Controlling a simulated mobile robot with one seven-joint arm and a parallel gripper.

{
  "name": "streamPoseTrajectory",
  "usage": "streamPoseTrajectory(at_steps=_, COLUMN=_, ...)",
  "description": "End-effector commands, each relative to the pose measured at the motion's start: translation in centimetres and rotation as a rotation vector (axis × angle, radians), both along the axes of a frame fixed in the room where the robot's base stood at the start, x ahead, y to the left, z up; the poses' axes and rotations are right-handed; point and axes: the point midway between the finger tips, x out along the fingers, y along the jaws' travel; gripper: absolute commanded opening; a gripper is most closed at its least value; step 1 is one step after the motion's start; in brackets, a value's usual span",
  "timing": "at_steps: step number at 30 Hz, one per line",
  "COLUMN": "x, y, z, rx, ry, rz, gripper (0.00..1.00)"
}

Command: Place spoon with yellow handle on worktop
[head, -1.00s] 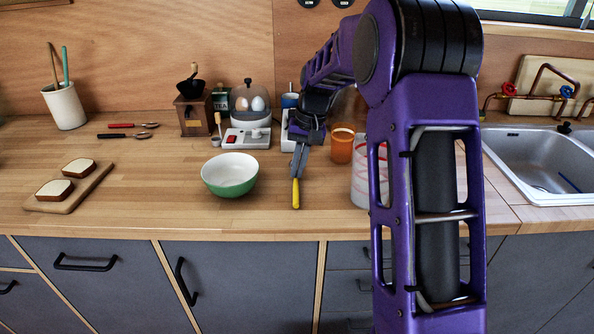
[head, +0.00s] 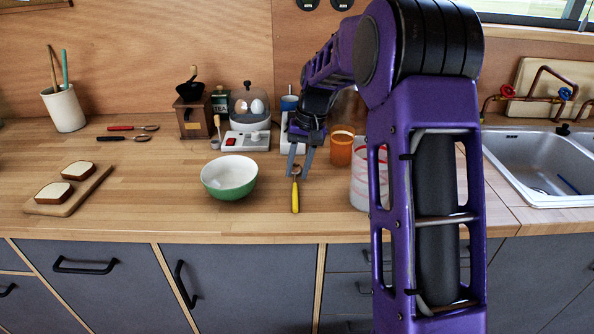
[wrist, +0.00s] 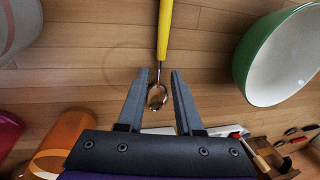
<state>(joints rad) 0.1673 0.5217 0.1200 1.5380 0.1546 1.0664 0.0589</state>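The spoon with the yellow handle (head: 295,197) lies on the wooden worktop (head: 130,210), its handle toward the front edge and its metal bowl toward the back. The yellow handle also shows at the top of the wrist view (wrist: 165,25). My gripper (head: 301,172) is open over the spoon's bowl end. In the wrist view my gripper (wrist: 159,72) has its two fingers apart, with the spoon's metal neck and bowl between them. Neither finger appears to touch the spoon.
A green bowl (head: 229,188) stands left of the spoon. An orange cup (head: 342,148) and a pale container with red stripes (head: 359,187) stand to the right. An egg cooker (head: 248,110) is behind. The worktop between the bowl and the bread board (head: 95,183) is clear.

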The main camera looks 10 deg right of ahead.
Motion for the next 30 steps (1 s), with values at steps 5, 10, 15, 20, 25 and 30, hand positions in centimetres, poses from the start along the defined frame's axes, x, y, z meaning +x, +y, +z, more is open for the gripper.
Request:
streamPoseTrajectory(at_steps=5, x=0.0, y=-0.7, z=4.0, rx=-0.001, ry=-0.005, rz=-0.001, gripper=0.35)
streamPoseTrajectory(at_steps=10, x=-0.2, y=-1.5, z=7.5, rx=-0.001, ry=-0.003, rz=-0.001, gripper=0.35)
streamPoseTrajectory(at_steps=15, x=-0.3, y=-2.0, z=10.0, rx=-0.001, ry=-0.003, rz=-0.002, gripper=0.35)
streamPoseTrajectory(at_steps=20, x=-0.4, y=-2.1, z=10.9, rx=0.000, ry=-0.001, rz=0.000, gripper=0.35)
streamPoseTrajectory(at_steps=25, x=-0.4, y=-2.1, z=10.9, rx=0.000, ry=0.000, rz=0.000, gripper=0.35)
streamPoseTrajectory(at_steps=30, x=-0.4, y=-2.1, z=11.0, rx=-0.001, ry=-0.001, rz=0.000, gripper=0.35)
